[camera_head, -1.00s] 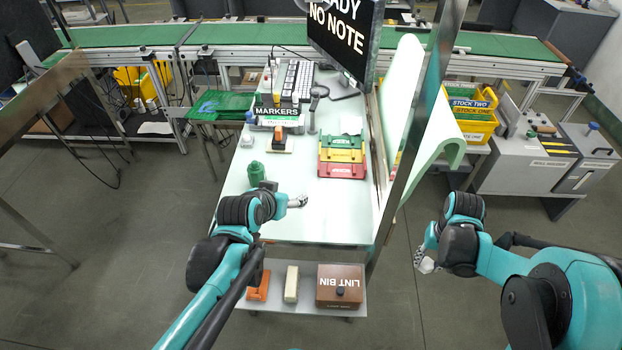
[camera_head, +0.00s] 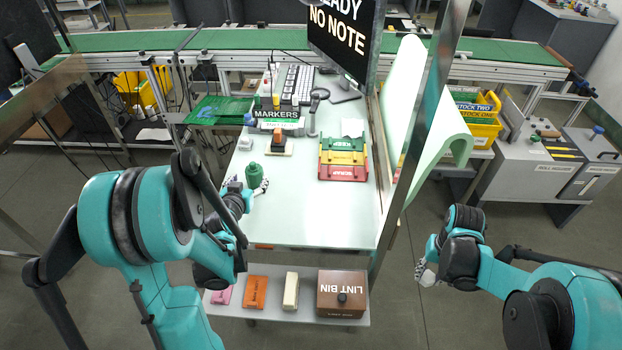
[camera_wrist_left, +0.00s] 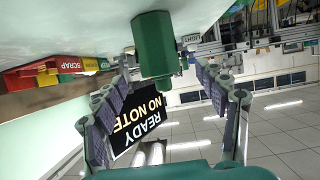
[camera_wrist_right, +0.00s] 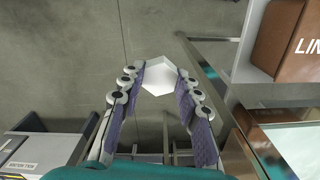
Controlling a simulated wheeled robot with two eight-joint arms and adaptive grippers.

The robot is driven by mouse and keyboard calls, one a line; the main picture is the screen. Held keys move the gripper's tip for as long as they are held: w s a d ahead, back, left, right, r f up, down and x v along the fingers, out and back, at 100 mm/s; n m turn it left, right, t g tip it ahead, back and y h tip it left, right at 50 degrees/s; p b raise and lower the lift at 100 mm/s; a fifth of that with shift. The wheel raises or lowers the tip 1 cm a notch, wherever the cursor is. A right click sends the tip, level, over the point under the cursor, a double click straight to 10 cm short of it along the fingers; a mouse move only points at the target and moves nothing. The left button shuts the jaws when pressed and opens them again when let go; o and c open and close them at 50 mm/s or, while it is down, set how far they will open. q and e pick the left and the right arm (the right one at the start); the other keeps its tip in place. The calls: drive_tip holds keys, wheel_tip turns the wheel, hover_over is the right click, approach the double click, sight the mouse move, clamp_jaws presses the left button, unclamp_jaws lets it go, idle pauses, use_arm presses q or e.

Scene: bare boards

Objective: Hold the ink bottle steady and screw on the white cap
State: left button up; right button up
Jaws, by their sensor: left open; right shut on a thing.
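The green ink bottle (camera_head: 253,175) stands upright near the left edge of the pale worktop. In the left wrist view the green bottle (camera_wrist_left: 153,50) sits ahead of the spread fingers. My left gripper (camera_head: 246,187) is open right beside the bottle; whether its fingers touch it I cannot tell. The white cap (camera_wrist_right: 160,76) is a small faceted piece between the fingertips of my right gripper (camera_wrist_right: 158,82), which is shut on it. In the head view my right gripper (camera_head: 425,272) hangs over the floor, right of the worktop, far from the bottle.
Red, yellow and green trays (camera_head: 343,160) stand on the right of the worktop (camera_head: 300,215). A markers holder (camera_head: 277,117) and a monitor (camera_head: 345,30) are behind. A metal post (camera_head: 420,130) rises between the worktop and my right arm. A lower shelf holds the lint bin (camera_head: 342,293).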

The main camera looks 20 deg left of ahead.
sight(257, 168)
use_arm(q)
drive_tip(key=b+x, duration=0.2)
drive_tip(key=x, duration=0.8)
drive_tip(key=shift+w+b, duration=0.15)
drive_tip(key=shift+b, duration=0.15)
drive_tip(key=c, duration=1.4)
drive_tip(key=o, duration=1.2)
drive_tip(key=c, duration=1.3)
drive_tip(key=shift+c, duration=0.2)
